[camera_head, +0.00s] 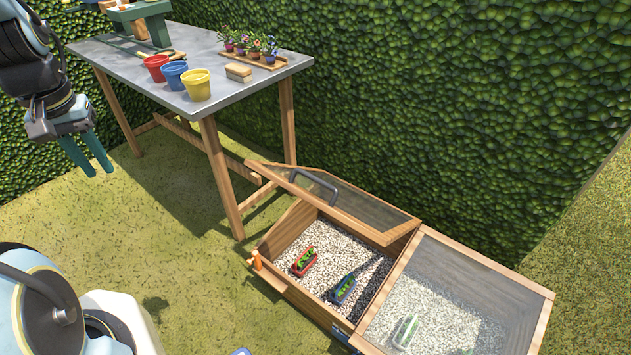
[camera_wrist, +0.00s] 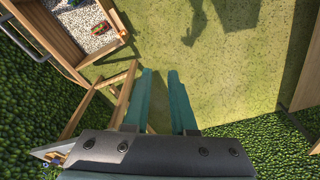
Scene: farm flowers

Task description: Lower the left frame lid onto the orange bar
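The cold frame's left lid (camera_head: 349,206) stands tilted open over the left bay, with a dark handle (camera_head: 314,185) on it. A small orange piece (camera_head: 257,261), which looks like the orange bar, is at the frame's left front corner; it also shows small in the wrist view (camera_wrist: 122,35). The left bay holds gravel (camera_head: 331,257), a red planter (camera_head: 304,262) and a blue planter (camera_head: 343,289). My gripper (camera_head: 101,170) hangs left of the table, well away from the lid. In the wrist view its fingers (camera_wrist: 163,75) are apart with nothing between them.
The frame's right lid (camera_head: 455,293) is down over its gravel bay. A metal-topped table (camera_head: 215,62) carries a red pot (camera_head: 155,67), a blue pot (camera_head: 174,75), a yellow pot (camera_head: 197,85) and potted flowers. A hedge (camera_head: 450,100) stands behind. Open grass (camera_head: 190,220) lies between my gripper and the frame.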

